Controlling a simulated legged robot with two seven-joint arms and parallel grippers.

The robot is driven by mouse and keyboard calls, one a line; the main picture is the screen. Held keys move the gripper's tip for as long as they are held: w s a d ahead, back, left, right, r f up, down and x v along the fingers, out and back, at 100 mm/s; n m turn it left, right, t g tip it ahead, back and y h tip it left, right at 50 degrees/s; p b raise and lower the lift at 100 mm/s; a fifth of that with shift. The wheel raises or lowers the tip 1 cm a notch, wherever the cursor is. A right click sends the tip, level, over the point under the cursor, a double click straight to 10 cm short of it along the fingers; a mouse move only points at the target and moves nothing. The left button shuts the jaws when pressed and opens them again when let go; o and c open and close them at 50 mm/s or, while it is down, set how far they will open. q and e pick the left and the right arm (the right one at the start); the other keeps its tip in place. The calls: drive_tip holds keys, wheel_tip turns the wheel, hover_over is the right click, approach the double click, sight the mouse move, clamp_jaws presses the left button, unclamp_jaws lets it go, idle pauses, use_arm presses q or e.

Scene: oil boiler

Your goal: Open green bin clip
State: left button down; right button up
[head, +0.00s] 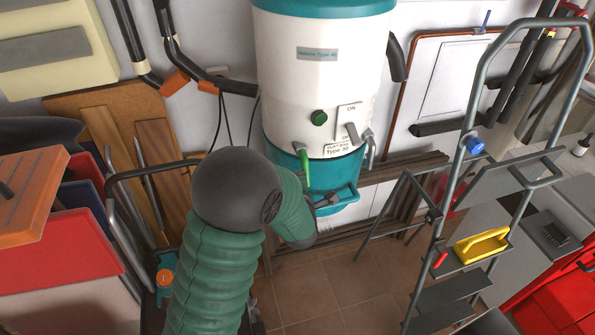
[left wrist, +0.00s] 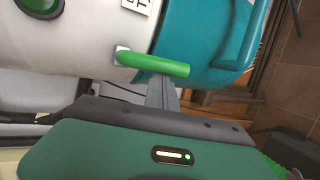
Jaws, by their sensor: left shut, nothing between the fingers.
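The green clip (head: 305,167) is a short bright green lever at the seam between the boiler's white drum (head: 290,90) and its teal bin (head: 345,172). It hangs down in the head view. My left gripper (head: 330,198) is shut and empty, just below and right of the clip in the head view. In the left wrist view the green clip (left wrist: 155,65) lies across the picture, attached to a small white bracket at its left end. The shut grey fingers of my left gripper (left wrist: 162,92) sit right beside it; whether they touch is unclear. My right gripper is not in view.
A grey clip (head: 370,145) is on the bin's right side. A green button (head: 319,117) and a grey switch (head: 351,132) are on the drum. Tiled floor (head: 330,290) lies open below.

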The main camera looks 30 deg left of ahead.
use_arm(q)
drive_tip(key=shift+s+d+r+n+g+h+p, duration=0.15)
drive_tip(key=shift+r+g+h+p, duration=0.6)
drive_tip(key=shift+p, duration=0.85)
drive_tip(key=shift+s+d+r+n+g+h+p, duration=0.2)
drive_tip(key=shift+r+g+h+p, duration=0.55)
drive_tip(key=shift+p, duration=0.9)
drive_tip(key=shift+s+d+r+n+g+h+p, duration=0.15)
drive_tip(key=shift+r+g+h+p, duration=0.3)
drive_tip(key=shift+r+p, duration=0.85)
drive_tip(key=shift+f+p, duration=0.25)
drive_tip(key=shift+p, duration=0.1)
drive_tip(key=shift+r+p, duration=0.65)
drive_tip(key=shift+r, duration=0.05)
